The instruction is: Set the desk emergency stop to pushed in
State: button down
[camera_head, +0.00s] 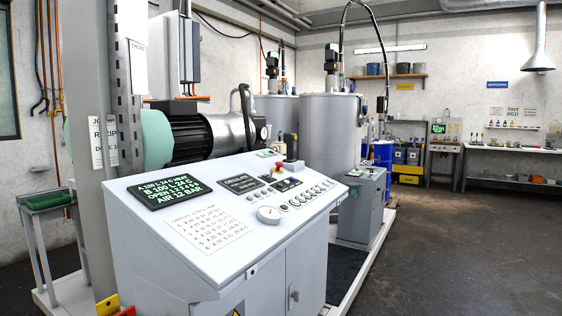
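The control desk (185,262) stands in the near middle, with a sloped white top. My gripper is not in view.
A motor (195,134) and large tanks (331,130) stand behind. Open floor (455,240) lies to the right.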

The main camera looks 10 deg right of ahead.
aim_at(279, 164)
jog(key=u, duration=0.45)
jog(key=k, duration=1.35)
jog(key=u, duration=0.3)
jog(key=i, duration=0.4)
jog(key=z, duration=0.7)
jog(key=i, duration=1.35)
jog(key=u, duration=0.15)
